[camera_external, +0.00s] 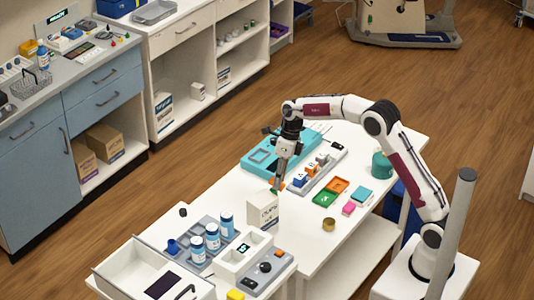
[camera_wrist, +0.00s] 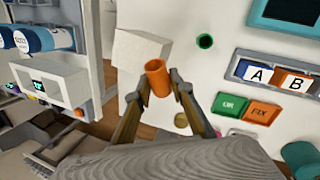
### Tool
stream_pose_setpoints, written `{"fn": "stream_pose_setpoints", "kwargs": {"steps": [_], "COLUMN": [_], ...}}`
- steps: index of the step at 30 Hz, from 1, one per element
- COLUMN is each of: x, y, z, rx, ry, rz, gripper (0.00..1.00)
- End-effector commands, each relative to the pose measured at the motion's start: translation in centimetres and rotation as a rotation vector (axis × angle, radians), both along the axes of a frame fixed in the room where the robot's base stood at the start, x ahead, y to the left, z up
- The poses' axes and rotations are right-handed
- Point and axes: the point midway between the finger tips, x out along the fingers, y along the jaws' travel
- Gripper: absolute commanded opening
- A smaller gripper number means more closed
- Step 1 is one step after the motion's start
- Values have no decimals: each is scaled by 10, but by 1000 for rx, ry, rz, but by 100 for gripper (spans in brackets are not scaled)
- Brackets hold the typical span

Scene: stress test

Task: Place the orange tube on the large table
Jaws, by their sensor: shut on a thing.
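The orange tube (camera_wrist: 157,80) is a short hollow cylinder. It is held between the two fingertips of my gripper (camera_wrist: 155,88) in the wrist view, with its open end showing. In the external view my gripper (camera_external: 277,186) points down over the large white table (camera_external: 316,258), just behind the white box. Only a small orange patch shows at the fingertips there. A bare part of the white tabletop (camera_wrist: 215,65) also shows in the wrist view. I cannot tell whether the tube touches the table.
A white box (camera_external: 263,211) stands close to my gripper. Blue-and-white bottles (camera_external: 212,237) stand in a grey tray at left. Lettered blocks (camera_external: 312,168), green and orange trays (camera_external: 331,192), a brass-coloured cylinder (camera_external: 328,224) and a teal cup (camera_external: 381,165) lie to the right.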

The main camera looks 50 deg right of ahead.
Motion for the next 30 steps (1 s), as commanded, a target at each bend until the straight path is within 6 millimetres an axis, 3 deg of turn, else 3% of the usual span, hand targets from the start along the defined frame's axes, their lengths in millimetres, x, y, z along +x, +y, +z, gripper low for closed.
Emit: {"fn": "stream_pose_setpoints", "kwargs": {"steps": [30], "x": [-37], "y": [17], "z": [9], "rx": [165], "ry": [-335], "rz": [356], "gripper": [5]}}
